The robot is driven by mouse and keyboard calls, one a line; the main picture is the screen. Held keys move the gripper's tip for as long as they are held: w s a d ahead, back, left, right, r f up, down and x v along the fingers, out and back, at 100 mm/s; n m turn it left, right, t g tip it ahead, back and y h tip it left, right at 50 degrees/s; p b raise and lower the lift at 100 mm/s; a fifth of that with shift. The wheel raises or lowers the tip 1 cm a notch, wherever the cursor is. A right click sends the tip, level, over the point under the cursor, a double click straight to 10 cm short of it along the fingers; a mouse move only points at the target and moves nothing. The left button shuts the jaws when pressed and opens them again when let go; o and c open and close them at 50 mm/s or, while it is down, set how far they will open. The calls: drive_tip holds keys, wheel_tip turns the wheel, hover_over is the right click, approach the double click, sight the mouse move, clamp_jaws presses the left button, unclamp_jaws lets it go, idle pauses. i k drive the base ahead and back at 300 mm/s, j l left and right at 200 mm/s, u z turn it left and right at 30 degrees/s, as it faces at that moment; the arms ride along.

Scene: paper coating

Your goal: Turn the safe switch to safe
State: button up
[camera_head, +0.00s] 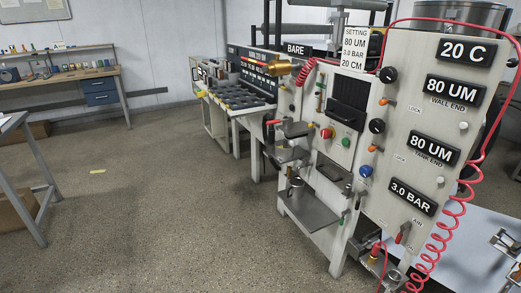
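A light grey control panel (400,150) stands at the right, seen at an angle. I cannot tell which of its controls is the safe switch, as no readable "safe" label shows. A red knob or button (326,133) and a green one (347,142) sit on its left part. Black knobs (388,75) with orange levers below them, marked LOCK, and a blue knob (366,171) sit further right. A red-handled lever (404,231) is low on the panel near an AIR label. My gripper is not in view.
A coiled red hose (440,245) hangs down the panel's right side. Small metal shelves (308,212) jut out at its lower left. A console table (237,98) stands behind. A workbench (85,75) is at the far left. Open floor (150,190) lies in the middle.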

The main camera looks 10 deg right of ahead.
sight(329, 132)
drive_tip(key=i+z, duration=0.25)
drive_tip(key=i, duration=0.2)
drive_tip(key=i+j+z, duration=0.25)
drive_tip(key=i, duration=0.15)
